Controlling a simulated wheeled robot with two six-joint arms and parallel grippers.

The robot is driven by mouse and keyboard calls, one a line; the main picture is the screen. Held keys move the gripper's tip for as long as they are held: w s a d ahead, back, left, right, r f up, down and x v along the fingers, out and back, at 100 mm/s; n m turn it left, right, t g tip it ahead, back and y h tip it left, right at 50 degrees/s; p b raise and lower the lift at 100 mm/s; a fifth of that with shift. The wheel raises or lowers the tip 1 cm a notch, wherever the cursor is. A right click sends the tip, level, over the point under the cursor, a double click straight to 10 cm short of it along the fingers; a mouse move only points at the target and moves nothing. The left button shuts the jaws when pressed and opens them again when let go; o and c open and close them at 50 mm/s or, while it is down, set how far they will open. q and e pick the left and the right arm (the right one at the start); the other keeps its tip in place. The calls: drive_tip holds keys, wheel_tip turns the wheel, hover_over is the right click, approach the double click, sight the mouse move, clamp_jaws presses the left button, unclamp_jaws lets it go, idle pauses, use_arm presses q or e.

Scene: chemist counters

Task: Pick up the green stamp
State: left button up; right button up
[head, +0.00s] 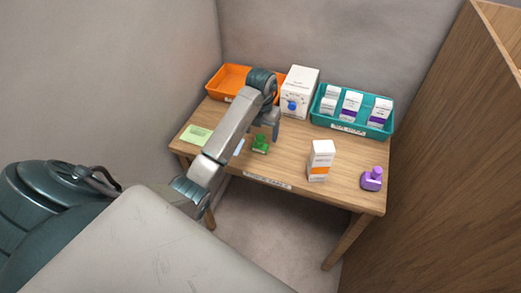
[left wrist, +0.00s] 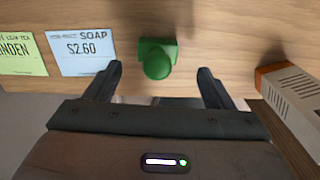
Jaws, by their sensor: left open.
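The green stamp (head: 260,145) stands on the wooden table, near its front edge and left of the middle. In the left wrist view the green stamp (left wrist: 157,60) shows from above, its round knob in front of its square base. My left gripper (head: 268,133) is above the table close to the stamp. In the left wrist view the left gripper (left wrist: 161,82) is open, with the stamp between and slightly beyond its two fingertips, and nothing is held. I cannot tell the height left between fingers and stamp. My right gripper is not in view.
A white and orange box (head: 320,160) and a purple stamp (head: 372,179) stand to the right. A teal tray (head: 345,127) with several boxes, a white box (head: 300,88) and an orange tray (head: 229,80) are behind. Green (left wrist: 20,54) and blue (left wrist: 84,52) price cards lie left.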

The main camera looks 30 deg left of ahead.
sight(260, 136)
use_arm(q)
drive_tip(key=shift+s+f+b, duration=0.1)
drive_tip(key=shift+f+b, duration=0.3)
drive_tip(key=shift+f, duration=0.05)
drive_tip(key=f+b, duration=0.3)
drive_tip(key=f, duration=0.1)
drive_tip(key=shift+a+f, duration=0.2)
drive_tip(key=shift+r, duration=0.1)
drive_tip(key=c, duration=1.1)
drive_tip(key=shift+r, duration=0.15)
